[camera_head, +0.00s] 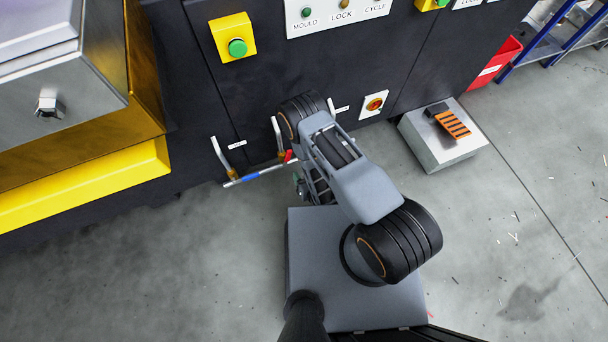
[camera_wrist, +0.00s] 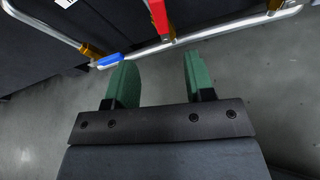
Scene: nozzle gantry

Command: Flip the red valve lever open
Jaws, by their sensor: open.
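The red valve lever (camera_wrist: 159,16) shows at the top of the wrist view, on a horizontal metal pipe (camera_wrist: 225,27). It also shows in the head view as a small red piece (camera_head: 288,156), partly hidden by my arm. A blue lever (camera_wrist: 109,60) sits on the same pipe to its left; in the head view it (camera_head: 251,176) is left of the red one. My gripper (camera_wrist: 156,78) has two green fingers, open and empty. The red lever lies ahead of the gap between the fingertips, apart from them. In the head view my gripper is mostly hidden behind my arm.
Brass fittings (camera_wrist: 91,50) join upright pipes to the horizontal pipe close to the levers. The dark machine panel stands behind them. A yellow box with a green button (camera_head: 237,48) is above, and a grey pedal box (camera_head: 443,145) stands to the right. Floor in front is clear.

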